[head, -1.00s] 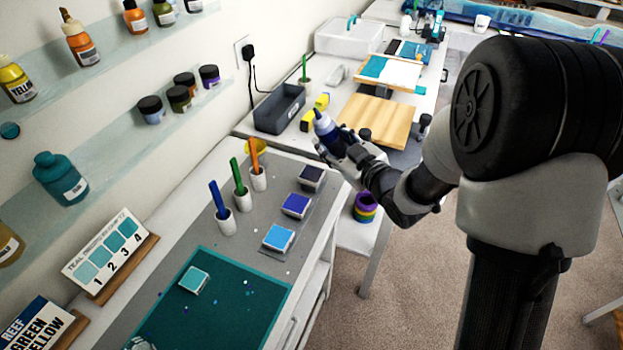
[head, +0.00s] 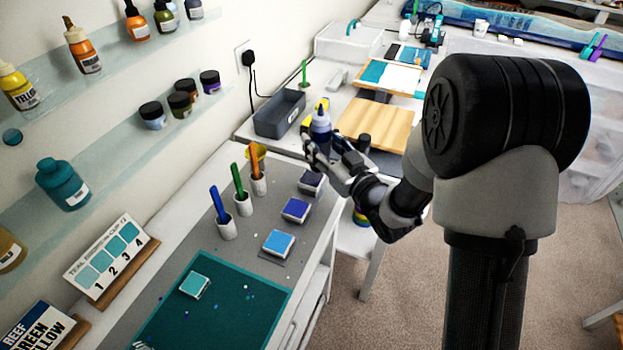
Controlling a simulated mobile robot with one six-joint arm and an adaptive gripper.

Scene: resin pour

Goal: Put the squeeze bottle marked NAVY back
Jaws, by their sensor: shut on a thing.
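The squeeze bottle (head: 321,121) is dark blue with a pale tip. It stands about upright in my gripper (head: 320,138), which is shut on it and holds it in the air over the far end of the near table. The fingers hide its lower part, and its label cannot be read. On the upper wall shelf (head: 48,50) stand a yellow bottle (head: 18,86), an orange bottle (head: 84,52) and several more bottles.
Markers in white cups (head: 226,226) and several colour blocks (head: 278,243) stand on the near table below. A grey bin (head: 279,114) and a wooden board (head: 375,122) lie beyond. Small jars (head: 180,103) stand on the lower shelf.

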